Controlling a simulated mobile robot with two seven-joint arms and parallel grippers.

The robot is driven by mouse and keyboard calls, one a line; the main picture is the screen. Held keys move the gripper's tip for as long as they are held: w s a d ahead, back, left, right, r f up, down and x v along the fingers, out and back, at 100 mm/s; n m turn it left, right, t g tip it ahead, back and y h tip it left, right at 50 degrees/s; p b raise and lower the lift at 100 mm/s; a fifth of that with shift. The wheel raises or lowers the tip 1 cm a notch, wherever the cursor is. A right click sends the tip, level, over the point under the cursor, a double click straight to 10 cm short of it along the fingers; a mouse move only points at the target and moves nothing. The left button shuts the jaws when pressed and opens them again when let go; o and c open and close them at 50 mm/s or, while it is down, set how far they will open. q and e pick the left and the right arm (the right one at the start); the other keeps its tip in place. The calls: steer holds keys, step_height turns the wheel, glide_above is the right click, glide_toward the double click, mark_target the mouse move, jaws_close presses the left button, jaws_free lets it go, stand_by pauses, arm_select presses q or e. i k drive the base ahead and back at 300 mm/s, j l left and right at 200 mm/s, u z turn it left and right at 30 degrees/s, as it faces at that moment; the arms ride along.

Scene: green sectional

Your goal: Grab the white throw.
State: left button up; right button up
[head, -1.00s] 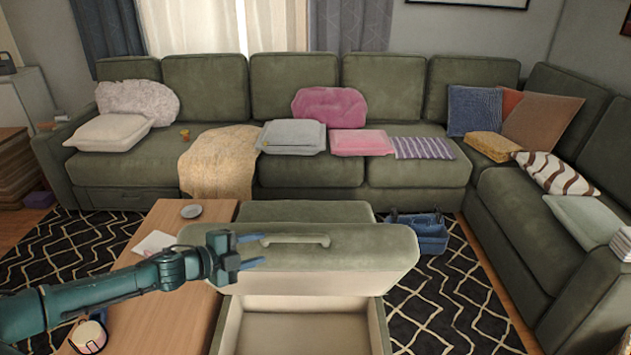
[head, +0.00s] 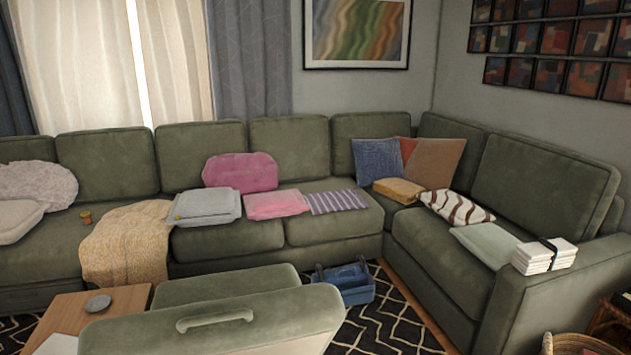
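No single thing in the head view is plainly a white throw. A white stack (head: 545,256) with a dark band lies on the right sofa arm; I cannot tell whether it is folded cloth or books. A flat pale grey-green cloth or cushion (head: 488,243) lies on the right seat beside it. A tan knitted throw (head: 128,246) drapes over the left seat's front edge. A pale grey folded piece (head: 205,206) lies to its right. Neither of my grippers is in view.
A green storage ottoman with a raised lid (head: 215,318) stands in front, beside a wooden table (head: 122,297). A blue caddy (head: 345,282) sits on the patterned rug (head: 385,325). A wicker basket (head: 575,345) is cut off at the bottom right.

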mark_target(543, 255)
steer(key=z, duration=1.35)
steer(key=i+l, duration=0.25)
steer(key=i+l+z, duration=0.1)
steer(key=i+l, duration=0.15)
steer(key=i, duration=0.2)
steer(key=i+z, duration=0.1)
steer(key=i, duration=0.35)
steer(key=i+j+z, duration=0.15)
steer(key=i, duration=0.3)
steer(key=i+j+z, duration=0.1)
steer(key=i, duration=0.3)
steer(key=i+j, duration=0.2)
steer(key=i+j+z, duration=0.1)
steer(key=j, duration=0.3)
steer(key=i+j+z, duration=0.1)
steer(key=i+j, duration=0.35)
steer(key=j, duration=0.25)
steer(key=i+j+z, duration=0.1)
steer(key=i+j, duration=0.1)
steer(key=j, duration=0.1)
